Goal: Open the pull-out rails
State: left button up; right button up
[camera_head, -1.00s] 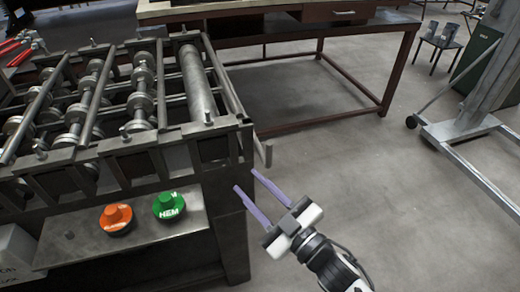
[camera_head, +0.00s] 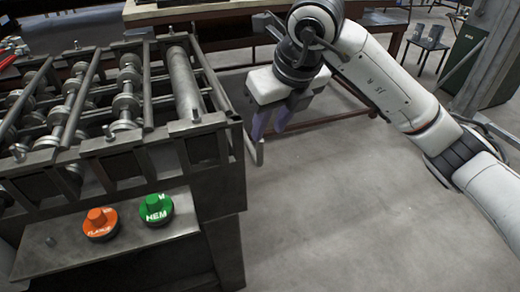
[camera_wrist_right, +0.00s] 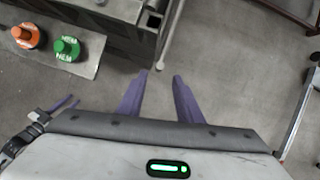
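The roll-forming machine (camera_head: 150,165) stands at the left. A thin metal rail (camera_head: 212,80) runs along its right side, and a pale upright end piece (camera_head: 259,152) shows at the near right corner. My right gripper (camera_head: 268,135) is beside this corner, its purple fingers pointing down. It is open and looks empty. In the right wrist view its fingertips (camera_wrist_right: 161,73) stand apart, with the rail's end (camera_wrist_right: 161,65) just beyond the gap. I cannot tell whether they touch.
An orange button (camera_head: 101,222) and a green HEM button (camera_head: 156,208) sit on the machine's front panel. A workbench (camera_head: 215,10) stands behind my right arm. The floor (camera_head: 340,220) right of the machine is clear.

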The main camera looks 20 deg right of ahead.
aim_at(262, 144)
jog(key=x, duration=1)
jog(key=shift+p, duration=0.4)
grip_shut()
